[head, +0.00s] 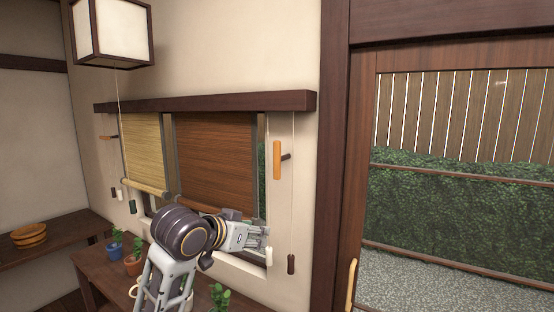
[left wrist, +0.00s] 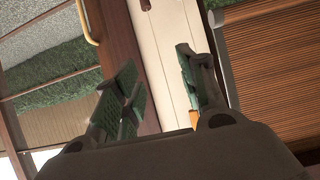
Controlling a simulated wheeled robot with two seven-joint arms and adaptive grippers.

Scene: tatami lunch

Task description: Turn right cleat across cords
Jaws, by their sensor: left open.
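The right cleat (head: 278,160) is a light orange wooden bar on a dark peg, on the wall right of the brown blind. It stands upright, in line with the hanging cord (head: 293,190) beside it. A white cord end (head: 268,255) and a dark brown cord end (head: 291,264) hang below. My left gripper (head: 266,236) is open and empty, well below the cleat and near the cord ends. In the left wrist view my left gripper (left wrist: 158,75) has its fingers spread; an orange piece, likely the cleat (left wrist: 194,118), is partly hidden behind one finger. My right gripper is out of view.
The brown blind (head: 213,160) and the yellow blind (head: 146,150) hang under a dark rail (head: 210,102). The left cleat (head: 108,137) lies crosswise. Potted plants stand on the table (head: 95,268) below. A sliding door (head: 362,180) is at right.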

